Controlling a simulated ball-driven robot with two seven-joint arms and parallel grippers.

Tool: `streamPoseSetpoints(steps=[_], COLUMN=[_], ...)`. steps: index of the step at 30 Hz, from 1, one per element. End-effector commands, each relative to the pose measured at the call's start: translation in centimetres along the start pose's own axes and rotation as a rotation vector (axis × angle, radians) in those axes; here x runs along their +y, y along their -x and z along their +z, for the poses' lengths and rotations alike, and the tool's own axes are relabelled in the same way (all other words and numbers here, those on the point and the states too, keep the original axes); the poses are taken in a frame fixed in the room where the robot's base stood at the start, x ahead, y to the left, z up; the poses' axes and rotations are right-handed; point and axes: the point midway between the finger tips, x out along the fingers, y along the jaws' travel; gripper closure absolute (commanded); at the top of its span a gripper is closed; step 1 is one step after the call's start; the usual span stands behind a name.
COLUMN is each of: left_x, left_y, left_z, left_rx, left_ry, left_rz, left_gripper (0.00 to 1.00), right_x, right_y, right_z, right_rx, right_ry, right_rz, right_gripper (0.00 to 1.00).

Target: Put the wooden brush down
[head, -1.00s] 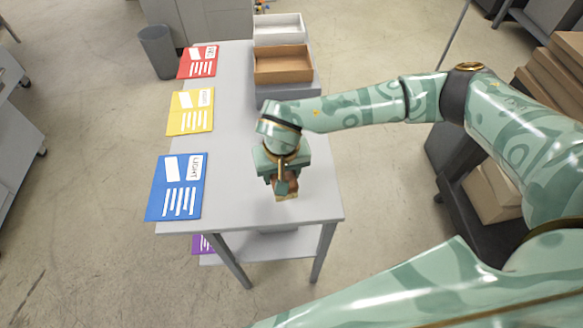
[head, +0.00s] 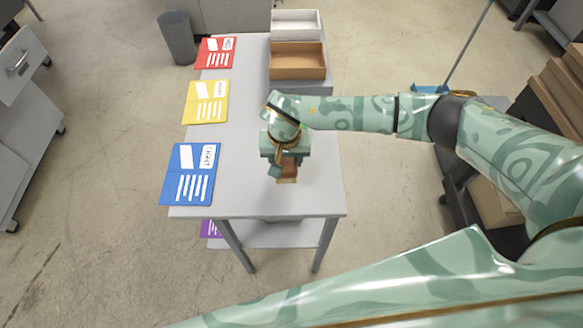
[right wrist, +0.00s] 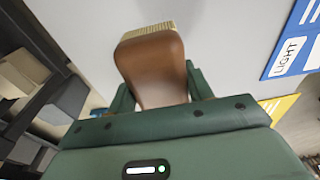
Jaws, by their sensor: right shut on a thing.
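The wooden brush (right wrist: 152,66) has a brown body and pale bristles. In the right wrist view it sits between the fingers of my right gripper, bristle end away from the palm. In the head view the brush (head: 288,174) shows only partly below my right gripper (head: 284,160), which hides the rest. My right gripper is shut on the brush, over the front part of the grey table (head: 245,185). I cannot tell whether the brush touches the tabletop. My left gripper is not in view.
Blue (head: 190,174), yellow (head: 206,102) and red (head: 216,53) cards lie along the table's left edge. A brown tray (head: 298,61) and a white tray (head: 296,23) stand at the back. The table's middle is clear. A grey bin (head: 177,38) stands behind left.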

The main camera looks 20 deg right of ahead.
Motion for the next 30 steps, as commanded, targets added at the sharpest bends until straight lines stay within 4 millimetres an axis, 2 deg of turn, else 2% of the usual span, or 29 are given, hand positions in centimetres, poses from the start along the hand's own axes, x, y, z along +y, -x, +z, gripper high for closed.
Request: streamPoseSetpoints(steps=[6,11,23,24,25,30], left_x=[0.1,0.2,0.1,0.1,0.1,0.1], left_y=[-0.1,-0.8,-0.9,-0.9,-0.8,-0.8], left_z=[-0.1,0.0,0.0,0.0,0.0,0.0], left_rx=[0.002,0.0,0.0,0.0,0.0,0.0], left_ry=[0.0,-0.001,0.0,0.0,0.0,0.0], left_rz=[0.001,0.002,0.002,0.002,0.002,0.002], left_gripper=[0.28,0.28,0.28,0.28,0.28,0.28], right_x=[1.6,1.4,1.4,1.4,1.4,1.4], right_y=[-1.9,-4.5,-5.0,-4.9,-4.9,-4.9], right_z=[0.5,0.8,0.8,0.8,0.8,0.8], right_rx=[-0.002,-0.003,0.001,0.001,0.001,0.001], right_ry=[-0.003,-0.001,0.001,0.0,0.0,0.0], right_rz=[0.002,-0.001,0.0,0.0,0.0,0.0], right_gripper=[0.74,0.74,0.74,0.38,0.3,0.28])
